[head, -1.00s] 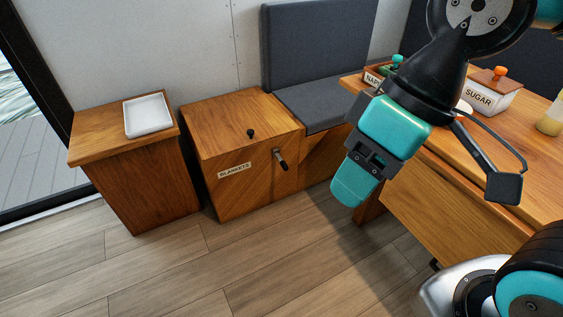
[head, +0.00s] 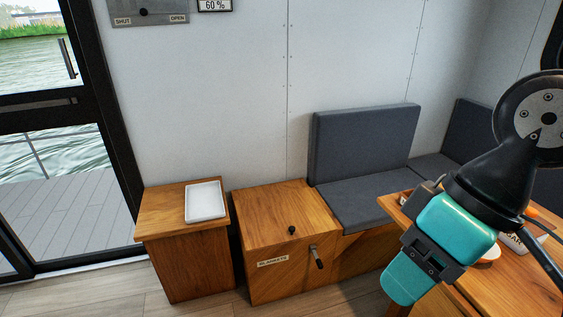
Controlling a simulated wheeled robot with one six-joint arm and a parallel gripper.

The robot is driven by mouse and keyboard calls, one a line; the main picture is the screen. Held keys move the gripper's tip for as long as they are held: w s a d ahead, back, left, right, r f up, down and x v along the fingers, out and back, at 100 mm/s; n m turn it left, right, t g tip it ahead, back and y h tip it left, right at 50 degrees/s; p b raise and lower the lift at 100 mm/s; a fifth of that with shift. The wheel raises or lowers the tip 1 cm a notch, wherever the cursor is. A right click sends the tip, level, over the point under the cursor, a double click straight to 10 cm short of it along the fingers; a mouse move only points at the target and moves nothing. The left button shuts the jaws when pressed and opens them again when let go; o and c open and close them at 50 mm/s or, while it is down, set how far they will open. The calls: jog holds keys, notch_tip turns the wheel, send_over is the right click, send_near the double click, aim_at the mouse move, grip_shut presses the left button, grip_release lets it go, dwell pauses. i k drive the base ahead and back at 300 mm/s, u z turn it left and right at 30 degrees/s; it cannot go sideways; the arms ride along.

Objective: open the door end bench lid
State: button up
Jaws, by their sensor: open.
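The door end bench is a wooden box with a closed lid (head: 275,209), near the glass door. A small black knob (head: 292,230) stands on the lid near its front edge. A label reading BLANKETS (head: 273,261) is on its front face. A dark handle (head: 317,258) sticks out from the front at the right. My gripper (head: 409,272) is to the right of the box, pointing down and left, apart from it. Its fingers are partly hidden by its own teal body, and I see nothing held.
A wooden cabinet with a white tray (head: 205,201) stands left of the box. A grey cushioned seat (head: 364,197) adjoins it on the right. A wooden table (head: 500,284) lies beneath my arm. A wall panel marked SHUT and OPEN (head: 150,12) is at the top left.

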aim_at(272, 219)
jog(key=k, duration=0.6)
jog(key=u, duration=0.6)
jog(key=i, duration=1.65)
jog(key=z, duration=0.15)
